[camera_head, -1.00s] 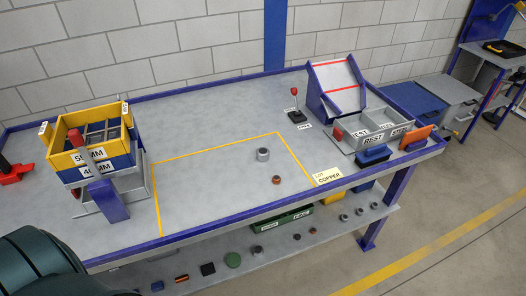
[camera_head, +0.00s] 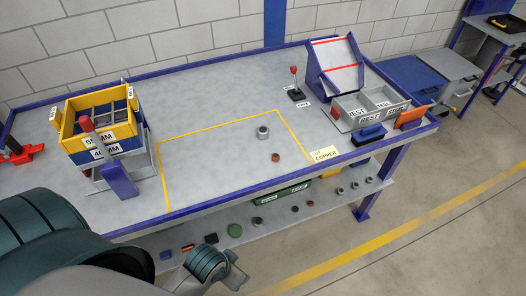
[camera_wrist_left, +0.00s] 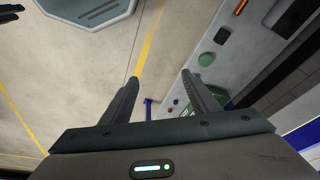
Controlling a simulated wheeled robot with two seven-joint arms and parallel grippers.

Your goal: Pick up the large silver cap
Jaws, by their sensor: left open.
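A large silver cap (camera_head: 263,132) stands on the grey table top inside the yellow outlined area, near its right side. A smaller copper-coloured cap (camera_head: 275,157) lies in front of it, apart. My left arm enters at the bottom left of the head view, in front of the table and well short of the silver cap. In the left wrist view my left gripper (camera_wrist_left: 160,80) is open and empty, with floor and part of the lower shelf beyond its fingers. The silver cap is not visible in the wrist view. My right gripper is not in view.
A yellow and blue bin stack (camera_head: 97,127) stands on the left of the table. A grey divided tray (camera_head: 341,122) and an angled blue stand (camera_head: 336,68) are at the right. The lower shelf (camera_head: 280,221) holds several small parts. The table's middle is mostly clear.

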